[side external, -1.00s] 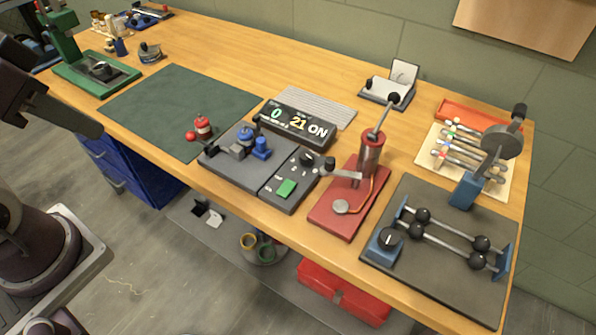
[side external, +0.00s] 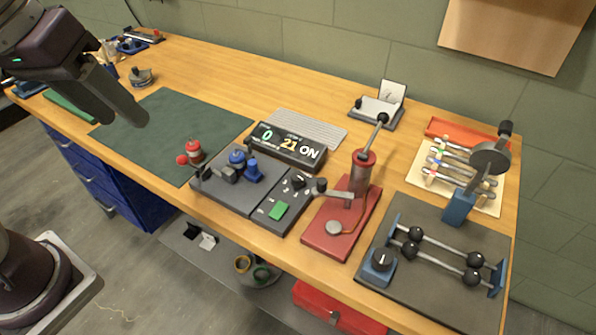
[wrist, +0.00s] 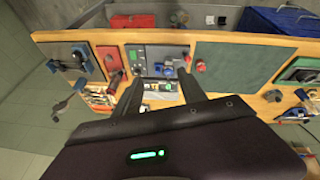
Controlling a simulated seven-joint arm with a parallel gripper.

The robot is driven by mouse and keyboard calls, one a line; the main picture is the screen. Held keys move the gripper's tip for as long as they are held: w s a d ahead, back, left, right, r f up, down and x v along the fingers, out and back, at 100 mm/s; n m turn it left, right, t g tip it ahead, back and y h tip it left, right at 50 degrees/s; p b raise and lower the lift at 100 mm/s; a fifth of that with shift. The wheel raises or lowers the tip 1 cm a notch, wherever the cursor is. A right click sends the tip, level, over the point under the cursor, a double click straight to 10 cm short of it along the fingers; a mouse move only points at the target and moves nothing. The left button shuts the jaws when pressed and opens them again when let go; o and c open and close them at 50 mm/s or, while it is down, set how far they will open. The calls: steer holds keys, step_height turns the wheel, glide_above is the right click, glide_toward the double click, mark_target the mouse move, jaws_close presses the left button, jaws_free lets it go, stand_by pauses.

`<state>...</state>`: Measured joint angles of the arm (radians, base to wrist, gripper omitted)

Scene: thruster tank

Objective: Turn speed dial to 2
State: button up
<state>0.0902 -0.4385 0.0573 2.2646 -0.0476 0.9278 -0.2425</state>
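The control box (side external: 285,203) stands mid-bench, with a black dial (side external: 298,181) and a green button (side external: 278,211) on top. Which dial sets speed cannot be read. The display (side external: 289,145) behind it shows 0, 21 and ON. Another black dial sits on a blue block (side external: 380,268) at the right. My gripper (side external: 126,118) is at the upper left, above the bench's left part and well away from the box. Its two fingers are apart and empty in the wrist view (wrist: 161,76), where the control box appears small beyond them.
A red pump (side external: 340,225) with a tall lever stands right of the box. A motor plate (side external: 228,190) adjoins its left side, with a red part (side external: 194,153) farther left. The green mat (side external: 160,120) is largely clear. A rod fixture fills the right front.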

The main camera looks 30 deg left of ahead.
steer(key=w+d+f+n+g, duration=0.2)
steer(key=w+d+n, duration=0.2)
steer(key=w, duration=0.7)
steer(key=n+g, duration=0.2)
steer(key=n, duration=0.3)
glide_toward(298, 176)
steer(key=shift+n+y, duration=0.4)
steer(key=f, duration=0.8)
steer(key=shift+w+d+f, duration=0.15)
steer(key=shift+d+f, duration=0.2)
steer(key=shift+c, duration=0.4)
jaws_close()
